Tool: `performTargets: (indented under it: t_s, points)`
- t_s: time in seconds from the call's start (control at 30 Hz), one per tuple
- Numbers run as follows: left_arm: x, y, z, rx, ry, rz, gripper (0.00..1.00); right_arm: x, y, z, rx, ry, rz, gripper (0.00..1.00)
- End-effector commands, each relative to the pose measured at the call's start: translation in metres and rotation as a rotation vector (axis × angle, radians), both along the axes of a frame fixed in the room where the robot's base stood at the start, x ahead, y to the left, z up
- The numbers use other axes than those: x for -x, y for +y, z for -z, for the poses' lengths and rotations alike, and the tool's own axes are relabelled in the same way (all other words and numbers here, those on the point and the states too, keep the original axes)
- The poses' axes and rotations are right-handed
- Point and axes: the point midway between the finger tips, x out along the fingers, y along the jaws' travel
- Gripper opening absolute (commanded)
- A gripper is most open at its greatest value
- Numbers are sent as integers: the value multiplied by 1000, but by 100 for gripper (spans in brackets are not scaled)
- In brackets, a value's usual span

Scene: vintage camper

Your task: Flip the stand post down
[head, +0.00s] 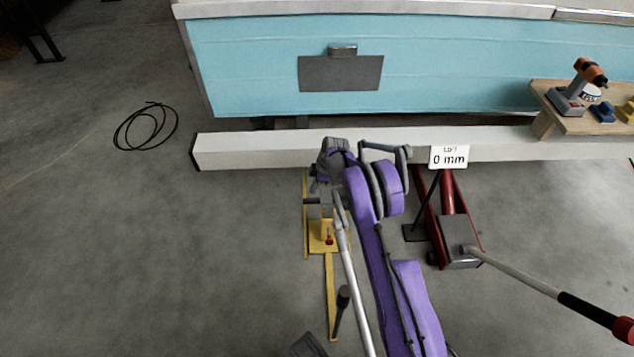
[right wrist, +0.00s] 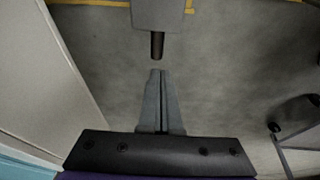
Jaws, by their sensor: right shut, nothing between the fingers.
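A yellow stand (head: 321,238) is on the floor in front of the white beam in the head view, partly hidden by my right arm. In the right wrist view, a grey block with a dark round peg (right wrist: 157,45), apparently part of the stand post, is just beyond my fingertips, with yellow bars behind it. My right gripper (head: 316,184) is over the stand's far part. In the right wrist view the gripper (right wrist: 157,73) is shut and empty, its tips visibly apart from the peg. The post's full shape and tilt are hard to tell. My left gripper is not in view.
A long white beam (head: 260,149) runs before the blue camper wall (head: 240,60). A red floor jack (head: 456,205) with a long handle stands right of my arm, near a "0 mm" sign (head: 449,157). A black cable coil (head: 146,127) lies left.

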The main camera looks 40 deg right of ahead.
Motion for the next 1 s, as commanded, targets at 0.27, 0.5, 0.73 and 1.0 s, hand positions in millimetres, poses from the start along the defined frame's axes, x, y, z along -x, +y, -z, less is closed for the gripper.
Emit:
performTargets:
  t_s: [0.27, 0.5, 0.73, 1.0]
  points:
    - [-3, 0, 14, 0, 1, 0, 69, -11, 1, 50, 0, 0, 0, 0]
    - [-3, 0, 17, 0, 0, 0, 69, -13, -1, 64, 0, 0, 0, 0]
    - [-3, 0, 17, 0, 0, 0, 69, -13, -1, 65, 0, 0, 0, 0]
    - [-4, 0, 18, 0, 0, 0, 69, -13, -1, 89, -1, 1, 0, 0]
